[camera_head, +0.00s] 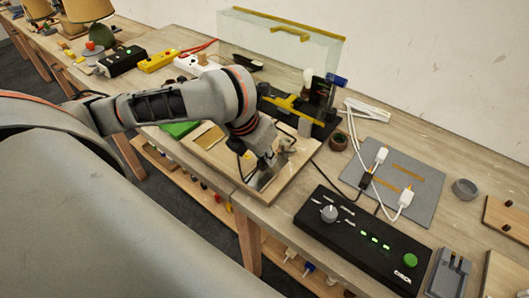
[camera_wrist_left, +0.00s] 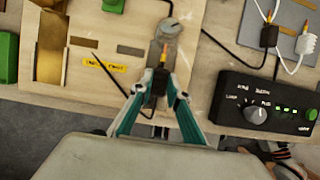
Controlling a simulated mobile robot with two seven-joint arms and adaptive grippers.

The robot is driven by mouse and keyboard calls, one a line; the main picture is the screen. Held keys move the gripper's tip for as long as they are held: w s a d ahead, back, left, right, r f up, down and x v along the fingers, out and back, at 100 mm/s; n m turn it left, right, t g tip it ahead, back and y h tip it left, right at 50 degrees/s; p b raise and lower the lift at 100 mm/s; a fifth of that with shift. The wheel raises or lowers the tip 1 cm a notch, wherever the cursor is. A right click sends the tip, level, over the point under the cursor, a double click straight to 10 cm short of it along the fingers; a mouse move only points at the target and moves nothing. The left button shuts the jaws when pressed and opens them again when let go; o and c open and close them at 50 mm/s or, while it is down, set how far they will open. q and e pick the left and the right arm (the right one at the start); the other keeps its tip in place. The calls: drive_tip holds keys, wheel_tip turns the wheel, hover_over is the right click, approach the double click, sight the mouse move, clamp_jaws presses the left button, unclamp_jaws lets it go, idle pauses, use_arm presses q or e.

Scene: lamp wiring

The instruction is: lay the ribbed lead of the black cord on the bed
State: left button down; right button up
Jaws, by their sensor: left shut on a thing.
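My left gripper (camera_head: 264,171) points down over a light wooden board (camera_head: 220,158) on the table. In the left wrist view its teal fingers (camera_wrist_left: 157,92) are shut on the black end of the black cord (camera_wrist_left: 154,88). A thin orange-tipped lead (camera_wrist_left: 164,53) sticks out beyond the fingers, over or close to a small grey metal piece (camera_wrist_left: 167,28) on the board. I cannot tell whether it touches, nor see the ribs. A black cord runs left of the fingers. Which part is the bed is not clear. My right gripper is not in view.
A black control box (camera_head: 362,240) with a green button stands right of the board. Behind it a grey mat (camera_head: 392,187) holds white plugs and cords. A black stand with a yellow bar (camera_head: 295,108) is behind the board. The board has a gold recess (camera_wrist_left: 51,48).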

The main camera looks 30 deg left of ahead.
use_arm(q)
drive_tip(key=shift+f, duration=0.25)
drive_tip(key=shift+f, duration=0.2)
idle(0.3)
drive_tip(key=shift+f, duration=0.45)
drive_tip(key=shift+f+p, duration=0.35)
drive_tip(key=shift+f, duration=0.15)
idle(0.9)
drive_tip(key=c, duration=1.8)
unclamp_jaws()
drive_tip(key=shift+c, duration=0.2)
drive_tip(key=shift+r, duration=4.95)
